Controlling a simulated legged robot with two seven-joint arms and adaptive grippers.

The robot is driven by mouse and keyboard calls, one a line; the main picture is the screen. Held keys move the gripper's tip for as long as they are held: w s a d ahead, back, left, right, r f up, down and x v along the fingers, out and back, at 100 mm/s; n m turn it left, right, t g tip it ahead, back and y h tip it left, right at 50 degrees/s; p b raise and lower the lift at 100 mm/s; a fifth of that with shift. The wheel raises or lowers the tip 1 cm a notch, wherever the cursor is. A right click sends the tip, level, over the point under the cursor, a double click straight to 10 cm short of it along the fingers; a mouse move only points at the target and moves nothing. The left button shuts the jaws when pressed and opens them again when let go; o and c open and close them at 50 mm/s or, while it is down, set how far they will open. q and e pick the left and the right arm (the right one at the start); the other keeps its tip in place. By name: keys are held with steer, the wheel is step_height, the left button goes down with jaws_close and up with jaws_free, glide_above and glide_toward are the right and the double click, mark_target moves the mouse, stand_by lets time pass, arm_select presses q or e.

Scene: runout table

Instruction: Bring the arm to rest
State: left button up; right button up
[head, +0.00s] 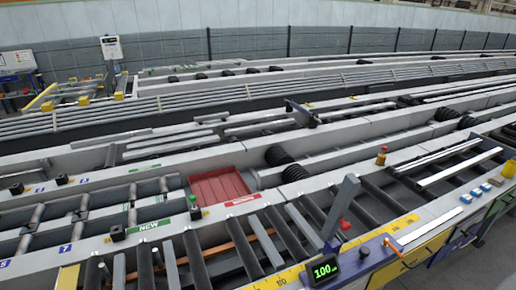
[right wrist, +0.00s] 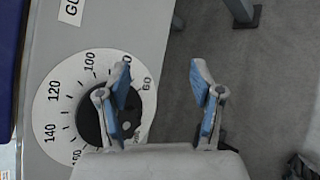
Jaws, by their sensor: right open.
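My right gripper (right wrist: 160,72) is in the right wrist view, open, with two blue-padded fingers spread wide and nothing between them. Its left finger overlaps a black round knob (right wrist: 92,127) on a white dial (right wrist: 58,92) marked with numbers such as 100, 120 and 140. I cannot tell whether the finger touches the knob. Between the fingertips lie the panel's edge and the grey floor. In the head view neither gripper shows. A grey slanted bar (head: 341,207) stands up at the front of the table there.
In the head view a green display (head: 323,270) reads 100 near a yellow scale (head: 380,237). A red tray (head: 219,187) sits among rollers and rails. Blue buttons (head: 476,191) are at the right. Open grey floor (right wrist: 255,85) lies right of the panel in the right wrist view.

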arm_select(q)
steer(key=s+f, duration=0.1)
steer(key=s+f+p, duration=0.1)
steer(key=f, duration=0.1)
steer(key=s+f, duration=0.1)
steer(key=shift+a+f+p, duration=0.15)
steer(key=shift+a+p, duration=0.05)
steer(key=shift+p, duration=0.1)
arm_select(e)
steer(key=s+a+f+m+g+y, duration=0.1)
steer(key=s+a+f+m+g, duration=0.2)
steer(key=s+f+m, duration=0.3)
steer(key=s+a+f+m+g+y, duration=0.2)
steer(key=s+a+f+m+g, duration=0.2)
steer(key=s, duration=1.1)
steer(key=s+a+f+m+g+y, duration=0.1)
steer(key=s+a+f+m+g, duration=0.2)
steer(key=s+f+m, duration=0.6)
step_height(320, 180, down, 6)
steer(key=shift+s+a+r+m, duration=0.3)
steer(key=shift+s+a, duration=0.15)
steer(key=shift+s, duration=0.4)
arm_select(q)
steer(key=shift+w, duration=0.1)
arm_select(e)
steer(key=shift+d, duration=0.1)
